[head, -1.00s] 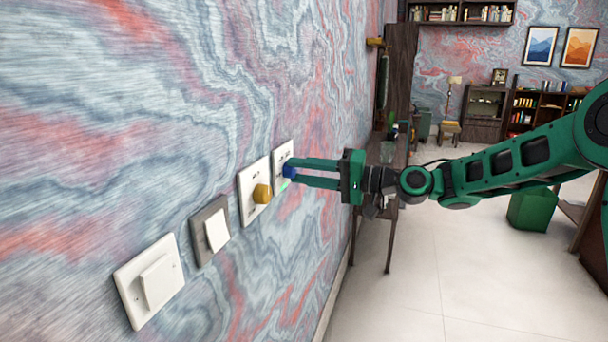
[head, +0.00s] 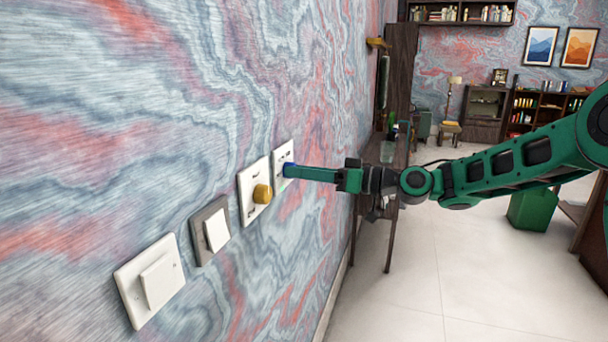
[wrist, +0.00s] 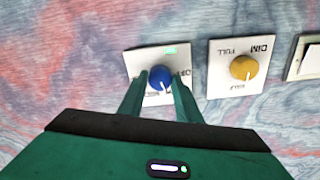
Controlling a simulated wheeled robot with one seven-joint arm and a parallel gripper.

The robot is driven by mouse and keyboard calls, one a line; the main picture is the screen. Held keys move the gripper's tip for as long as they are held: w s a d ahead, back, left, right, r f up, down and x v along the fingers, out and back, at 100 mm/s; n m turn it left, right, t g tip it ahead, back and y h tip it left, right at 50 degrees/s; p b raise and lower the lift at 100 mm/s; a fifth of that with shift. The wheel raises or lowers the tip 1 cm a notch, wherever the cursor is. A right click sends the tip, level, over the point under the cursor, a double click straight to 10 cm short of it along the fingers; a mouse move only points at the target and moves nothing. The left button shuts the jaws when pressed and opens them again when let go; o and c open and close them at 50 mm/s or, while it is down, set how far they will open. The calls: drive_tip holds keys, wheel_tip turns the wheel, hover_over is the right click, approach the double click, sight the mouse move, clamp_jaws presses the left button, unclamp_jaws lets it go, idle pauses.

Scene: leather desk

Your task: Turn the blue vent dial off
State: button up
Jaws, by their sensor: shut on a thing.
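The blue vent dial (head: 289,170) sits on a white wall plate (head: 279,154), the farthest plate in the row in the head view. In the wrist view the blue dial (wrist: 159,78) shows between my two green fingers, with a white pointer mark toward the bottom of the picture. A small green patch shows on its plate (wrist: 140,62) above the dial. My gripper (head: 291,171) is shut on the dial, its fingers edge-on in the head view; it also shows in the wrist view (wrist: 160,85). The fingers hide part of the plate's lettering.
A yellow dial (head: 262,194) marked DIM and FULL is on the neighbouring plate, close to my gripper. A grey-framed switch (head: 216,230) and a white switch (head: 160,283) follow nearer along the wall. A dark desk (head: 393,200) stands beyond my gripper.

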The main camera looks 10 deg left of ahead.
drive_tip(key=n, duration=1.4)
drive_tip(key=shift+w+d+f, duration=0.1)
drive_tip(key=shift+f, duration=0.15)
drive_tip(key=shift+n, duration=0.3)
drive_tip(key=o, duration=0.9)
drive_tip(key=shift+o, duration=0.8)
drive_tip(key=shift+r, duration=0.1)
drive_tip(key=s+d, duration=0.1)
drive_tip(key=d, duration=0.9)
drive_tip(key=shift+s+d, duration=0.2)
drive_tip(key=shift+d, duration=0.1)
